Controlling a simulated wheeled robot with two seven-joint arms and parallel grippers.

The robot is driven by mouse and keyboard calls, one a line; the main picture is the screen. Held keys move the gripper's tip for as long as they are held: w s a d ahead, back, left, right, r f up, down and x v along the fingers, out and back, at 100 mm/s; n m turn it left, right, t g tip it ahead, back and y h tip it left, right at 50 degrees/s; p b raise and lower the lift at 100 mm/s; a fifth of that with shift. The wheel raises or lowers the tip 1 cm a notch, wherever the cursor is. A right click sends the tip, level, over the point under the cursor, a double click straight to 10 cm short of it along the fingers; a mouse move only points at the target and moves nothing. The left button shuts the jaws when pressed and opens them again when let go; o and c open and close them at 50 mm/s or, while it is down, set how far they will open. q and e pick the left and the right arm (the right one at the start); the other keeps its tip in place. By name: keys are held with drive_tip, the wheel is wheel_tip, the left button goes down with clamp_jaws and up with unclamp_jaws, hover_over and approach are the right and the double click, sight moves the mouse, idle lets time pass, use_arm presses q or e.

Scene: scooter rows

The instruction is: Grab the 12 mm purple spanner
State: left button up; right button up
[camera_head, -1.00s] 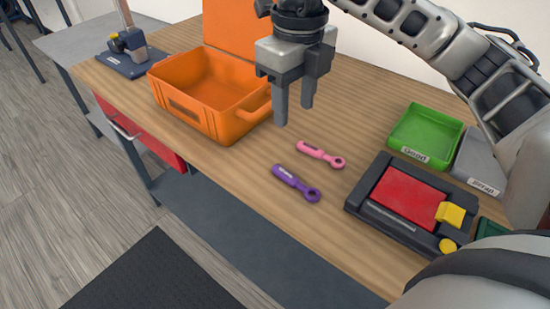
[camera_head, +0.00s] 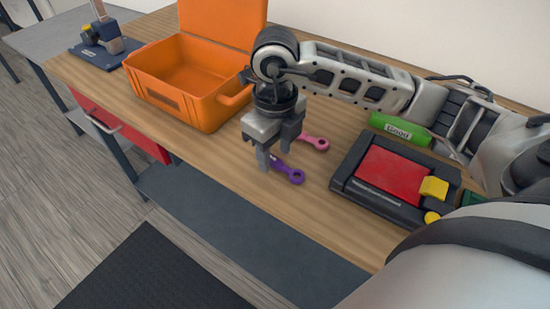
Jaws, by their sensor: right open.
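The purple spanner (camera_head: 289,173) lies flat on the wooden workbench near its front edge. Its ring end shows to the right of my right gripper, and its handle end is partly hidden by the fingers. My right gripper (camera_head: 270,162) points down over the handle end, open, with its fingertips close to the spanner; I cannot tell whether they touch it. A pink spanner (camera_head: 316,142) lies just behind, its handle hidden by the gripper body. My left gripper is not in view.
An open orange case (camera_head: 203,111) stands to the left of the gripper. A black device with a red panel (camera_head: 393,174) lies to the right. Bare bench (camera_head: 250,202) lies in front.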

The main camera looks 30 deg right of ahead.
drive_tip(key=shift+f, duration=0.6)
clamp_jaws()
drive_tip(key=shift+r, duration=0.2)
